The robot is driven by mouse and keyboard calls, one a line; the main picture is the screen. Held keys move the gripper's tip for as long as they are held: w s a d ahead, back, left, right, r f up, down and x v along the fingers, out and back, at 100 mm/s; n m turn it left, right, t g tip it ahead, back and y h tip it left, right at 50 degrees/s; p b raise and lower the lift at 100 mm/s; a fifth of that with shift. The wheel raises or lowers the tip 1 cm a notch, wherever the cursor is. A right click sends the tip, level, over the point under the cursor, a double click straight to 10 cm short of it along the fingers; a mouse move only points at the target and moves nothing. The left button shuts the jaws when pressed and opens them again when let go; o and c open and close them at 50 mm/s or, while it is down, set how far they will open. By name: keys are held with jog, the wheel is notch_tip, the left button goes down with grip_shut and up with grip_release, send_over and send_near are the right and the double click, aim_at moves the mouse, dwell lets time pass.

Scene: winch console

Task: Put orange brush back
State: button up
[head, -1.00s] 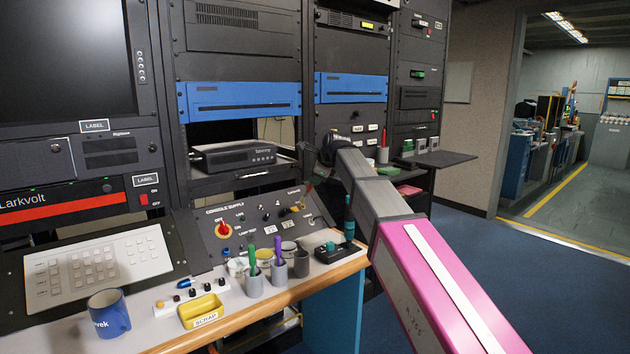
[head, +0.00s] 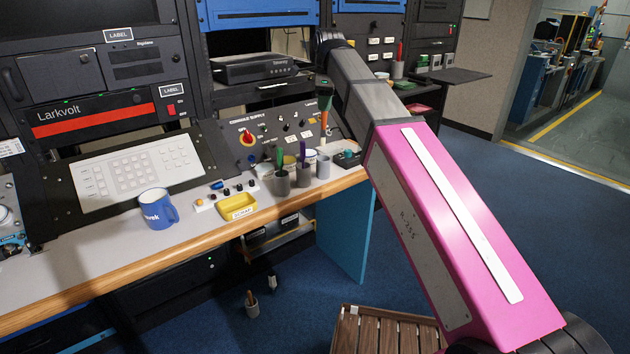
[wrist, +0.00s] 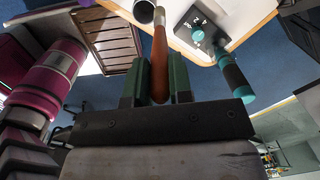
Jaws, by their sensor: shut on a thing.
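The orange brush (head: 324,122) is in my gripper (head: 320,103), above the back right of the desk. In the wrist view its orange-brown handle (wrist: 159,55) stands between the two green fingers of my gripper (wrist: 156,82), which are shut on it. A grey cup (head: 323,166) stands below the brush and looks empty; its mouth also shows beside the handle's far end in the wrist view (wrist: 144,11). One grey cup holds a green brush (head: 280,158), and another holds a purple brush (head: 302,152).
A dark box with a teal knob (head: 348,157) stands right of the cups. A yellow scrap tray (head: 237,206) and a blue mug (head: 158,209) are to the left. The sloped console panel (head: 270,138) rises behind. A slatted wooden crate (head: 385,333) is on the floor.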

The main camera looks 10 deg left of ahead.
aim_at(323, 135)
jog(key=shift+g+h, duration=0.3)
jog(key=f, duration=0.3)
jog(key=s+f, duration=0.1)
jog(key=f, duration=0.2)
jog(key=s+f, duration=0.1)
jog(key=f, duration=0.2)
jog(key=shift+s+d+f, duration=0.1)
jog(key=shift+f, duration=0.3)
jog(key=o, duration=0.8)
